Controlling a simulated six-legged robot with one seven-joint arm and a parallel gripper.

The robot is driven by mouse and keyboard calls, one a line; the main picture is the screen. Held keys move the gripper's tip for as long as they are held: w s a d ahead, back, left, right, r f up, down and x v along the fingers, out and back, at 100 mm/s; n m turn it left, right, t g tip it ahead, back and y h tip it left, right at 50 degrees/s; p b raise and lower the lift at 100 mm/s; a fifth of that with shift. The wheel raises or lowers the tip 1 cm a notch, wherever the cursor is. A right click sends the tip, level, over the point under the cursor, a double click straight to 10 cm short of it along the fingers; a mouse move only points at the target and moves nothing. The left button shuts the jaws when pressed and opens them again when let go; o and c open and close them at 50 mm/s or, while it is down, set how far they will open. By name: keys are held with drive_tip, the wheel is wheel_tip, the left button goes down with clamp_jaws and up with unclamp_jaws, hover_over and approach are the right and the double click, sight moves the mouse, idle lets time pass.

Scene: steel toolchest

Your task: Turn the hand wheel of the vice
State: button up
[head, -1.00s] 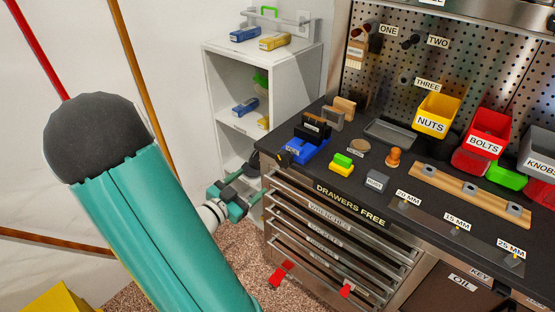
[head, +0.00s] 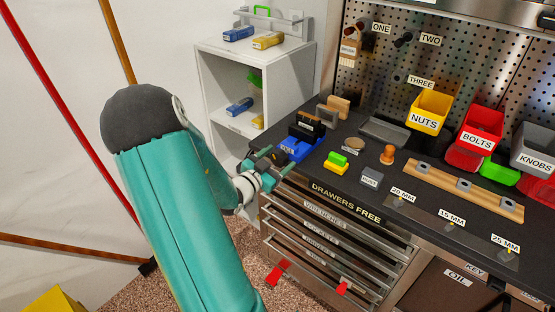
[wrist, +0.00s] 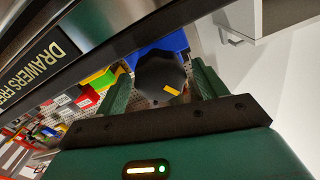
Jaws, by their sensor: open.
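The blue vice (head: 303,152) with dark jaws stands at the left front corner of the dark bench top. Its hand wheel is a dark, many-sided knob (wrist: 158,72) with a yellow mark, facing me in the wrist view. The vice's blue body (wrist: 176,42) shows behind it. My gripper (head: 272,157) is in front of the vice, and in the head view it largely hides the wheel. My gripper (wrist: 163,85) is open in the wrist view, one finger on each side of the wheel. I cannot tell whether either finger touches it.
The drawer chest (head: 330,240) is below the bench edge, close to my gripper. A green and yellow block (head: 336,163) and a grey block (head: 370,178) are right of the vice. A white shelf unit (head: 222,85) stands behind on the left.

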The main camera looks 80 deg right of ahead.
drive_tip(key=shift+d, duration=0.1)
drive_tip(key=c, duration=1)
drive_tip(key=shift+n, duration=0.3)
drive_tip(key=n, duration=0.6)
drive_tip(key=shift+w, duration=0.1)
drive_tip(key=n, duration=0.4)
drive_tip(key=shift+n, duration=0.4)
drive_tip(key=shift+f+n, duration=0.1)
drive_tip(key=shift+n, duration=1.3)
